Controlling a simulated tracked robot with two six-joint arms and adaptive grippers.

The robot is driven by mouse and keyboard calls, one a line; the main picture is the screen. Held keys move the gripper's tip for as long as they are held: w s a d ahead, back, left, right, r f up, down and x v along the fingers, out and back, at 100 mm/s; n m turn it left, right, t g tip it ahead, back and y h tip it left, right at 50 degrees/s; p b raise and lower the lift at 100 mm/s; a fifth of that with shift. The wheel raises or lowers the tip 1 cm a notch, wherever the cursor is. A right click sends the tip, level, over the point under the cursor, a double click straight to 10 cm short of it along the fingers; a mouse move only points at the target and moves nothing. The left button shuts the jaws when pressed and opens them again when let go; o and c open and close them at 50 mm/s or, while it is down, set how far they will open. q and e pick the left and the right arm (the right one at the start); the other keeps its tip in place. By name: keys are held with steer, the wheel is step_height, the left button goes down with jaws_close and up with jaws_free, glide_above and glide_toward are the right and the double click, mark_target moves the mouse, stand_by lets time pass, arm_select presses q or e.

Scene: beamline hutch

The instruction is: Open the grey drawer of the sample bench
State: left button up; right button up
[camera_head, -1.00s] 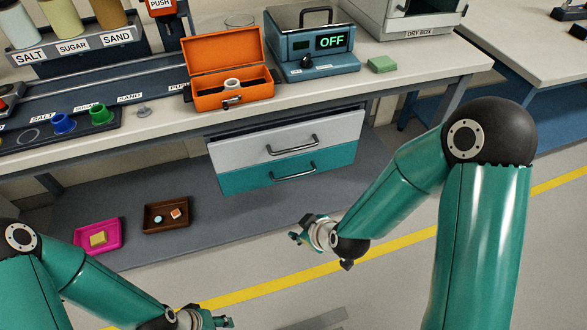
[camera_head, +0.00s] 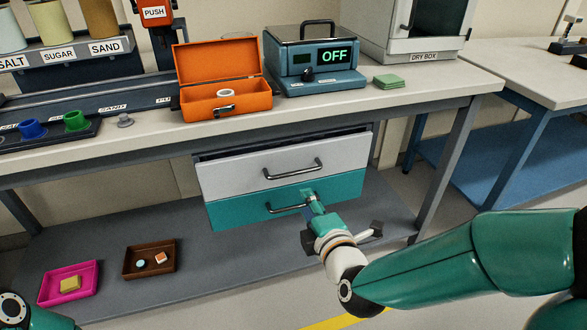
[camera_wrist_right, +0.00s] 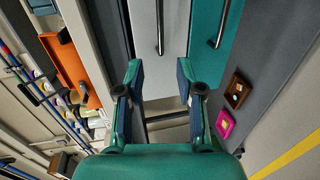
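My left gripper is out of view.
An orange box (camera_head: 240,101) with its lid up and a blue device reading OFF (camera_head: 315,77) stand on the bench top above the drawers. A pink tray (camera_head: 48,296) and a brown tray (camera_head: 130,268) lie on the lower shelf. Floor in front is clear.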

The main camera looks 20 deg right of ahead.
mark_target(288, 175)
arm_select(q)
steer(key=shift+b, duration=0.5)
arm_select(e)
steer(key=x, duration=1.5)
steer(key=shift+f, duration=0.1)
jaws_close()
